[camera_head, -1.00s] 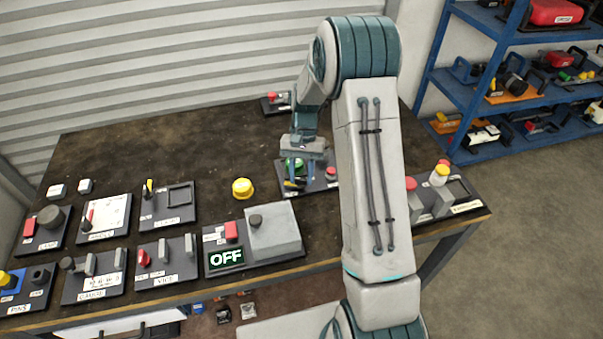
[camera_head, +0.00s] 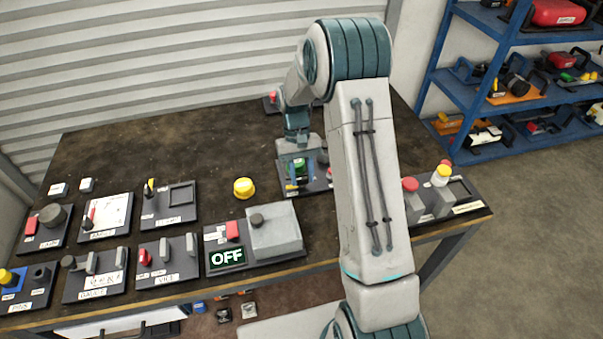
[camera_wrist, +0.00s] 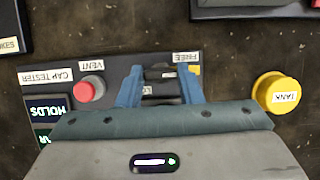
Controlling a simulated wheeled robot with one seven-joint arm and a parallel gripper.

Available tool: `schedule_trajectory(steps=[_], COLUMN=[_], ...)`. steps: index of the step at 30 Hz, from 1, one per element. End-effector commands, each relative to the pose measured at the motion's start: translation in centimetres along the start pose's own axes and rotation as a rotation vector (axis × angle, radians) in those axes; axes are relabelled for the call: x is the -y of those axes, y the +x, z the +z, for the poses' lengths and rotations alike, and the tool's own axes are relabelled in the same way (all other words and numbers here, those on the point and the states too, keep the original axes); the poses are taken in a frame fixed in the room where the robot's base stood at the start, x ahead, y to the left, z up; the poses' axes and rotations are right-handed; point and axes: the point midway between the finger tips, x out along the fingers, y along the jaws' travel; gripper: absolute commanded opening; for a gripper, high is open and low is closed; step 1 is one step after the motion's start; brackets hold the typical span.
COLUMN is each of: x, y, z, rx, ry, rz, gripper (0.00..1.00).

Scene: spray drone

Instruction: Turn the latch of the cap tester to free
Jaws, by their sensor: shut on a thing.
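The cap tester (camera_head: 323,184) is a dark panel towards the back right of the table, partly hidden by my arm. In the wrist view its plate (camera_wrist: 112,72) appears upside down, with a red VENT button (camera_wrist: 91,88), a lit display (camera_wrist: 45,108) reading HOLDS, and a FREE label (camera_wrist: 187,58) by a small yellow mark. My gripper (camera_head: 299,184) is down at the panel. In the wrist view its blue fingers (camera_wrist: 160,76) are shut on the dark latch (camera_wrist: 160,88), one on either side. The latch's exact angle is hard to tell.
A yellow TANK cap (camera_wrist: 276,93) stands on the table beside the tester; it also shows in the head view (camera_head: 244,188). A grey box panel with an OFF display (camera_head: 227,257) is in front. Several labelled panels fill the left; the back left is clear.

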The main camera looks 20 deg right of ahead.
Motion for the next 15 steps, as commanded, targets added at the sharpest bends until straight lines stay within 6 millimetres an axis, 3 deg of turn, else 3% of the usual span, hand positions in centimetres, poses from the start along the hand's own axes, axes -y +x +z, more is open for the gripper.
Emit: schedule_trajectory(steps=[6, 7, 9, 15], x=[0.03, 0.03, 0.03, 0.0], y=[-0.09, -0.09, -0.08, -0.04], z=[-0.04, -0.04, -0.04, -0.01], rx=[-0.003, -0.003, -0.002, -0.001], ry=[-0.002, -0.002, -0.002, 0.0], rz=[0.0, 0.0, 0.0, 0.0], gripper=[0.1, 0.41, 0.55, 0.55])
